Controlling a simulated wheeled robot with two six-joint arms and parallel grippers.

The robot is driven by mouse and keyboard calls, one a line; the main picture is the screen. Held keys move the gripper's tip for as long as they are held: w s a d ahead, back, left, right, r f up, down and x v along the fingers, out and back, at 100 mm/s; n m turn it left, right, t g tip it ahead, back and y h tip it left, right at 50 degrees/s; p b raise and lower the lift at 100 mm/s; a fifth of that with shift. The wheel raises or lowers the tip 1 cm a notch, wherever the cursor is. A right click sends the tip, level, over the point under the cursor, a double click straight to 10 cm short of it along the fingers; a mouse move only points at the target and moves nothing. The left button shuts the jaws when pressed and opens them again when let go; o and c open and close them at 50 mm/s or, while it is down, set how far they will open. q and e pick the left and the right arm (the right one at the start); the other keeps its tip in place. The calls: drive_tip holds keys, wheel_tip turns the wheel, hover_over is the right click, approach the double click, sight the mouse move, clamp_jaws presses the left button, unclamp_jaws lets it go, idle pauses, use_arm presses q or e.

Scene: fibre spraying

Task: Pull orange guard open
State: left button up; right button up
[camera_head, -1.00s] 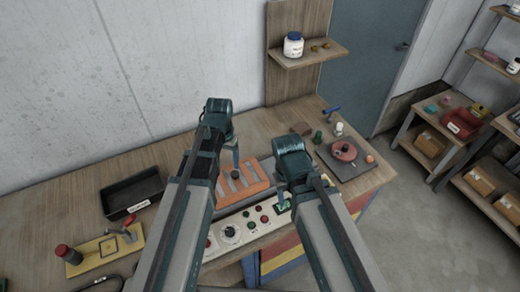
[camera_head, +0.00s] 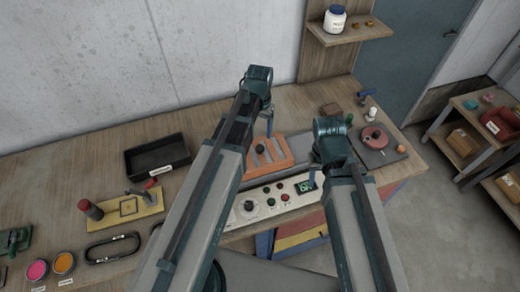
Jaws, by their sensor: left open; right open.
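The orange guard (camera_head: 278,154) is a slatted plate with a dark round knob (camera_head: 260,148), lying over the back of the control panel (camera_head: 270,203) on the bench. My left gripper (camera_head: 269,128) hangs at the guard's back edge, pointing down; it is open. I cannot tell if it touches the guard. My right gripper (camera_head: 314,172) is open near the panel's right end, just right of the guard, and mostly hidden behind my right wrist. My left forearm hides the panel's left part.
A black tray (camera_head: 139,163), a yellow board (camera_head: 113,222) with a red-topped post, and paint cups (camera_head: 63,262) stand at left. A dark plate with a red disc (camera_head: 372,137) lies at right. A shelf with a jar (camera_head: 334,20) is behind.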

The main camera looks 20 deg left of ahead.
sight(260, 148)
use_arm(q)
wheel_tip(260, 148, down, 10)
drive_tip(key=b, duration=0.8)
drive_tip(key=shift+r+b, duration=0.15)
drive_tip(key=shift+b, duration=0.15)
drive_tip(key=shift+r, duration=0.1)
clamp_jaws()
idle(0.6)
